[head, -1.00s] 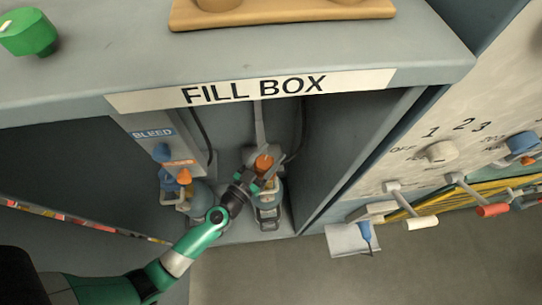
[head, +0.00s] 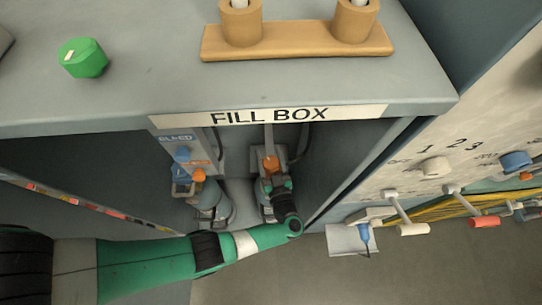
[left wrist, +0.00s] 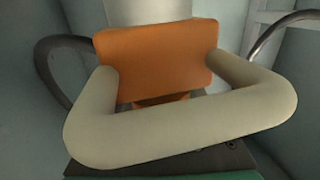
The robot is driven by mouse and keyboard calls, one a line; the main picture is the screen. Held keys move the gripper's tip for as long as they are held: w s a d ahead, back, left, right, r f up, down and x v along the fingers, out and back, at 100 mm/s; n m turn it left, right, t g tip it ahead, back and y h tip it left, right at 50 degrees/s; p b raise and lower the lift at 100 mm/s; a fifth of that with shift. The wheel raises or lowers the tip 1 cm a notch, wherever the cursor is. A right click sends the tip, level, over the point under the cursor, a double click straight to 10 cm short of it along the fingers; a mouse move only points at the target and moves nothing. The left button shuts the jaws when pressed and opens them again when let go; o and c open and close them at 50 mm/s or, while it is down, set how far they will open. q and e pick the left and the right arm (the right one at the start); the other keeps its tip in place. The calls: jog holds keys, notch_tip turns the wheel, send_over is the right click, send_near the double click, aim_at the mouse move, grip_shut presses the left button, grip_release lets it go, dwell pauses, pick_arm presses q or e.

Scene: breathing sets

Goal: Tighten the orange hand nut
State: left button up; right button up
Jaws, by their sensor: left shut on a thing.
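The orange hand nut (head: 271,163) is on the right breathing set (head: 264,190) inside the fill box. It fills the upper middle of the left wrist view (left wrist: 158,60), with a beige bent loop (left wrist: 180,132) across the front below it. My left gripper (head: 273,176) reaches up to the nut from below and is shut on it. The fingertips are hard to make out, and my wrist covers the lower right part of the set. My right gripper is not in view.
The left set (head: 208,195) stands close beside, with a blue knob (head: 182,154) and another orange knob (head: 199,175). The fill box side wall (head: 350,165) is close on the right. A green knob (head: 83,57) sits on top.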

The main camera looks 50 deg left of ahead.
pick_arm(q)
jog(key=n+g+b, duration=0.1)
jog(key=n+g+y+b, duration=0.1)
jog(key=g, duration=0.1)
jog(key=n+g+b, duration=0.1)
jog(key=b, duration=0.1)
jog(key=shift+s+a+f, duration=0.1)
jog(key=shift+s+f, duration=0.2)
jog(key=shift+s+r+n+g+y+b, duration=0.15)
jog(key=shift+n+g+b, duration=0.15)
jog(key=shift+g+b, duration=0.25)
jog(key=shift+s+r+n+g+y+b, duration=0.15)
jog(key=shift+n+g+b, duration=0.15)
jog(key=shift+g, duration=0.35)
jog(key=shift+w, duration=0.1)
jog(key=o, duration=1.4)
jog(key=shift+a, duration=0.1)
